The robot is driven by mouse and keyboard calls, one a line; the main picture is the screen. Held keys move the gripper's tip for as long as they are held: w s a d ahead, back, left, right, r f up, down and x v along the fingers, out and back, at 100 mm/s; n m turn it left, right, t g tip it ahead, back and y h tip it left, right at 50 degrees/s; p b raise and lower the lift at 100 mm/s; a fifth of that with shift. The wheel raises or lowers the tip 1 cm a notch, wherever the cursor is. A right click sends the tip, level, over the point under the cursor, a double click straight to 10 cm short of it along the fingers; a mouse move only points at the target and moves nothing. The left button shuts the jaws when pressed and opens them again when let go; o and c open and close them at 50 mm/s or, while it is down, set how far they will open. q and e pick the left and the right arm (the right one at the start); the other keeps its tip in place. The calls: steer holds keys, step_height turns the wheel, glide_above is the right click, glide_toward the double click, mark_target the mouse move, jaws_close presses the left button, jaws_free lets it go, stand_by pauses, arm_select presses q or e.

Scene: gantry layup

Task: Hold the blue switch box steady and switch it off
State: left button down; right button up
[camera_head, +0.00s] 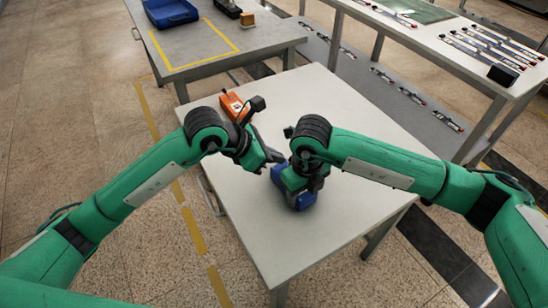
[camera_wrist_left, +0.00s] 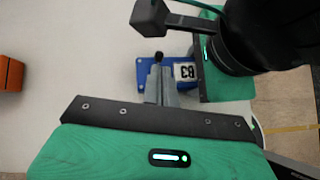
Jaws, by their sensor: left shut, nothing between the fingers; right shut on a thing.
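The blue switch box (camera_head: 301,201) stands on the pale table, mostly covered by my right gripper (camera_head: 303,184) in the head view. My right gripper is shut on it from above. In the left wrist view the blue box (camera_wrist_left: 144,77) shows a white label reading B3 (camera_wrist_left: 184,72). My left gripper (camera_head: 274,158) is shut and empty, close beside the box on its far left side. Its fingers (camera_wrist_left: 158,80) overlap the box in the left wrist view. A small dark knob (camera_wrist_left: 158,57) shows at the fingertips; its setting and any contact cannot be told.
An orange box (camera_head: 234,106) stands on the same table (camera_head: 335,115) behind my left gripper. A second table (camera_head: 215,42) at the back left holds a blue tray (camera_head: 170,12). A bench with several tools stands at the right. The table's front is clear.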

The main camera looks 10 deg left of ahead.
arm_select(q)
steer(key=w+d+r+v, duration=0.1)
steer(key=v, duration=1.2)
steer(key=shift+w+r, duration=0.2)
steer(key=shift+r, duration=0.2)
steer(key=shift+d, duration=0.1)
arm_select(e)
steer(key=o, duration=1.2)
steer(key=shift+c, duration=0.2)
